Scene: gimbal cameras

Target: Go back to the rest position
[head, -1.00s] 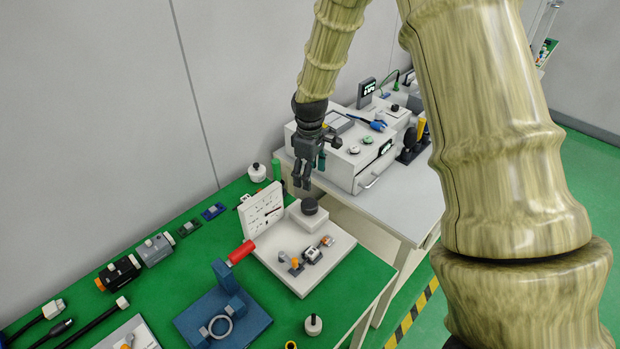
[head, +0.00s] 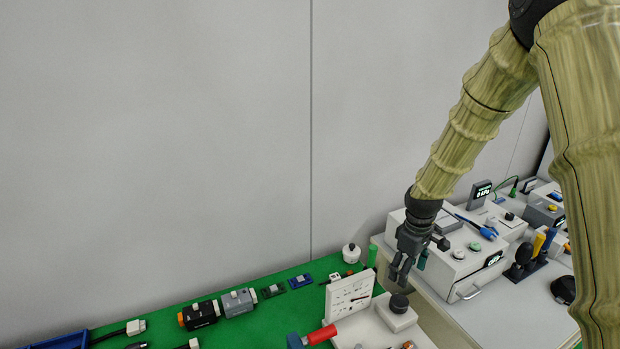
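My gripper (head: 401,272) hangs from my arm at the right of the head view, with its fingers pointing down. It is above the gap between the green table and the white bench, close to the white box with a drawer handle. I see no object clearly held in it. The fingers are small and dark here, so their opening is hard to read. A small teal part (head: 422,259) shows beside the fingers; I cannot tell whether it belongs to the gripper.
The green table (head: 255,318) carries a white panel fixture (head: 350,294), a red-handled tool (head: 321,335), black and grey connectors (head: 200,315) and a white knobbed piece (head: 351,253). The white box (head: 463,262) stands on the bench at right. A grey wall (head: 150,150) rises behind.

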